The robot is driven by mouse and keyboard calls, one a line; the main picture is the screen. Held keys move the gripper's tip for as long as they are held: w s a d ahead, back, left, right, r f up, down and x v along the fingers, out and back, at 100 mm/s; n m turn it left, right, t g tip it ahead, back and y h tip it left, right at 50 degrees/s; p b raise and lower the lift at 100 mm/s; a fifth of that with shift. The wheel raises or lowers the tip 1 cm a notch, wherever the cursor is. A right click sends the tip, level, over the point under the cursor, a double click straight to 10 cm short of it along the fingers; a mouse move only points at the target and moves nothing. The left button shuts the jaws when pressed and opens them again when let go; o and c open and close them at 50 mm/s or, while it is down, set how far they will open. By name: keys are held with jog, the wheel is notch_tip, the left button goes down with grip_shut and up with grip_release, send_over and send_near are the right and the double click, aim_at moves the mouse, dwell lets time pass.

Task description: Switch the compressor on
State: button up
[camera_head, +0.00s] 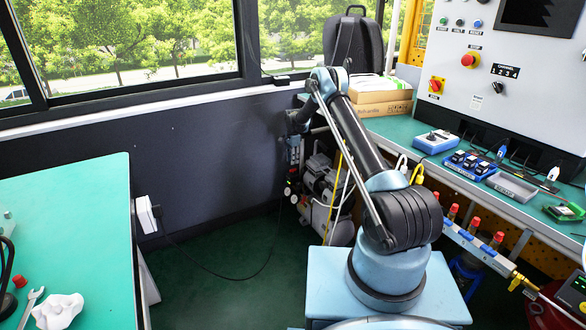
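The compressor (322,183), a grey and silver machine with a motor on top and a pale tank below, stands on the floor under the green workbench. Small gauge-like parts with a red spot (291,191) show at its left side. My arm reaches over from the right, and its far end hangs down beside the compressor's upper left. My gripper (294,162) is there, small and dark, just above the gauge-like parts. I cannot tell whether it touches anything or whether its fingers are open. The compressor's switch cannot be made out, and my arm hides part of the right side.
A green workbench (430,170) with cardboard boxes (381,102), a backpack (352,42) and a control panel (500,75) is at right. Another green table (75,215) stands left. A white wall box (146,214) trails a black cable across otherwise open floor.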

jog(key=shift+r, duration=2.5)
